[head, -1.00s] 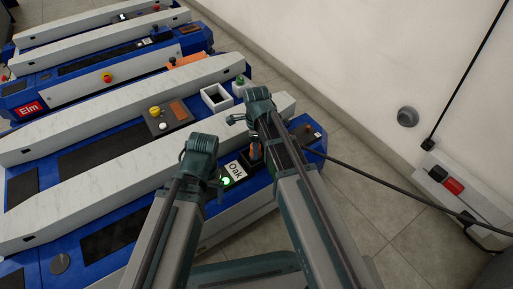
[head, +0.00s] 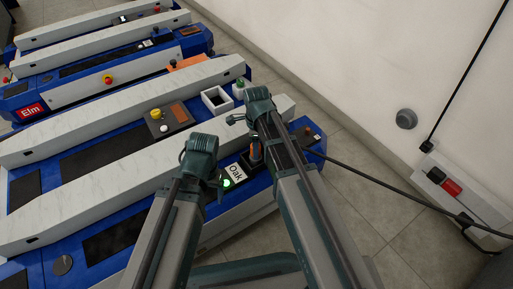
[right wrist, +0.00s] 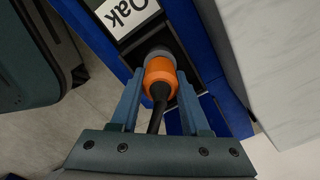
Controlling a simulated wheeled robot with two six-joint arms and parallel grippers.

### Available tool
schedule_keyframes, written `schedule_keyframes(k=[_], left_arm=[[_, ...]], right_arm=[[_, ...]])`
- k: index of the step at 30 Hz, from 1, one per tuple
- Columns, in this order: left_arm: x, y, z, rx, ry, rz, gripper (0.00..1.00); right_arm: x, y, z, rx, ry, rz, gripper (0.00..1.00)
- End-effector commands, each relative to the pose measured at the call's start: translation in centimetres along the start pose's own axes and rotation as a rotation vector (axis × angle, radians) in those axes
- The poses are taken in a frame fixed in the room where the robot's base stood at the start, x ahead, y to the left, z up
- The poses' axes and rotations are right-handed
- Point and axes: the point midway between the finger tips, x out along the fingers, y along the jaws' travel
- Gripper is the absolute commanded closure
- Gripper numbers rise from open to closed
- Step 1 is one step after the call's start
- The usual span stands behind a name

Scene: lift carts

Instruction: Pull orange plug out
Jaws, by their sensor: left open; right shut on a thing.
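The orange plug (right wrist: 160,72) has a grey collar and a black cable (right wrist: 157,115). It sits at a dark recess beside the Oak label (right wrist: 122,12) on the blue cart; I cannot tell how deep it is in. My right gripper (right wrist: 160,88) is shut on the plug, one finger on each side. In the head view the plug (head: 256,152) is partly hidden by my right arm. My left gripper (head: 222,184) is open and holds nothing, close to a green-lit spot beside the Oak label (head: 235,172).
The black cable (head: 380,185) runs right to a wall outlet box (head: 462,195) with a red part. The Elm cart (head: 120,75) is behind.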

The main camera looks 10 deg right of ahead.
Motion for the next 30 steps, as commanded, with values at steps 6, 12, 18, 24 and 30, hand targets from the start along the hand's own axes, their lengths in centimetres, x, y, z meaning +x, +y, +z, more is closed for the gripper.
schedule_keyframes(k=[6,12,18,24,30], left_arm=[[-1.1,-0.1,0.1,0.000,-0.001,0.000,0.14],[-1.8,-0.2,0.1,0.000,-0.001,0.000,0.14],[-2.6,-0.2,0.2,0.000,-0.002,0.000,0.14],[-3.3,-0.3,0.2,0.001,-0.002,0.000,0.14],[-4.1,-0.4,0.3,0.003,-0.002,0.000,0.14]], right_arm=[[-1.1,0.0,0.0,0.000,0.000,0.000,1.00],[-1.8,0.0,0.0,0.000,0.000,0.000,1.00],[-2.6,0.0,0.0,0.000,0.000,0.000,1.00],[-3.3,0.0,0.0,0.000,0.000,0.000,1.00],[-4.1,0.0,0.0,0.000,0.000,0.000,1.00]])
